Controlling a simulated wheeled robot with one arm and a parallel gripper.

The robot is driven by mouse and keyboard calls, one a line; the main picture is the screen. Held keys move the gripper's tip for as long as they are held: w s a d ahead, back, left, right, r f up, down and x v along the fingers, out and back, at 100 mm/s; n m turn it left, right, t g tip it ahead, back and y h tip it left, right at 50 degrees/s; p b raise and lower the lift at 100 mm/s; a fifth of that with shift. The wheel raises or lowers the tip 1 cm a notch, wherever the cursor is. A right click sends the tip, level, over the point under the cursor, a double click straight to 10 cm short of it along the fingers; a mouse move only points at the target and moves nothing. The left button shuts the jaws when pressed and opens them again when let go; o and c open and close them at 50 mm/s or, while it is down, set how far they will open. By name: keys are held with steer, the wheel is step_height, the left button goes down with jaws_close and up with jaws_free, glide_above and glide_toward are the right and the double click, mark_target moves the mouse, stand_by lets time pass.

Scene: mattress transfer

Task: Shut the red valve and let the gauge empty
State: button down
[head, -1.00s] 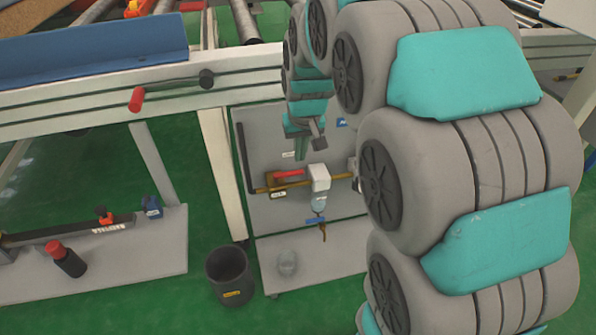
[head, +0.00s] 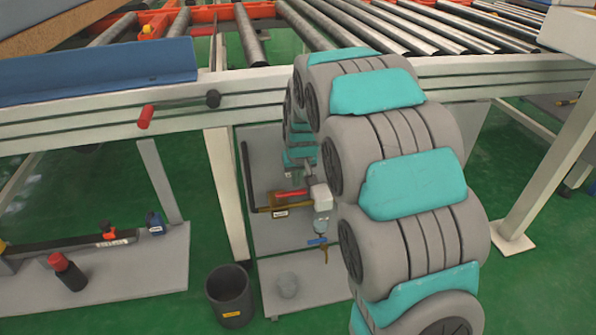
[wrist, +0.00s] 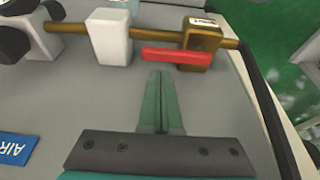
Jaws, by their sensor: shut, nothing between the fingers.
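The red valve (wrist: 176,56) is a red lever on a brass body (wrist: 202,42) in a brass pipe. In the wrist view the lever lies along the pipe. It also shows in the head view (head: 290,193). My gripper (wrist: 161,74) is shut and empty, its fingertips just short of the lever in the picture; I cannot tell whether they touch. A white block (wrist: 110,38) sits on the pipe beside the valve. In the head view a clear bowl with a blue drain lever (head: 317,241) hangs below the white block. I cannot make out the gauge face.
A blue AIR label (wrist: 14,148) is on the grey panel. A dark bin (head: 230,296) stands on the green floor left of the panel. The roller conveyor frame (head: 90,118) runs above. A bench with a red-topped bottle (head: 66,270) is at left.

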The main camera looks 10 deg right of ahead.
steer(key=shift+x, duration=0.9)
steer(key=shift+s+m+h, duration=0.3)
steer(key=shift+s+m, duration=0.15)
steer(key=shift+m, duration=0.35)
steer(key=shift+s+d+m+h, duration=0.1)
steer(key=shift+s+m+h, duration=0.4)
steer(key=shift+m, duration=0.7)
steer(key=s+a+m+g, duration=0.1)
steer(key=m, duration=0.3)
steer(key=s+a+m+g+h+b, duration=0.1)
steer(key=s+m, duration=0.1)
steer(key=m, duration=0.2)
steer(key=s+a+m+g+h, duration=0.1)
steer(key=s+a+m, duration=0.1)
steer(key=m, duration=0.2)
steer(key=shift+s+a+m+b, duration=0.1)
steer(key=shift+m+b, duration=0.2)
steer(key=shift+m, duration=0.1)
steer(key=shift+a, duration=0.1)
steer(key=shift+s, duration=0.15)
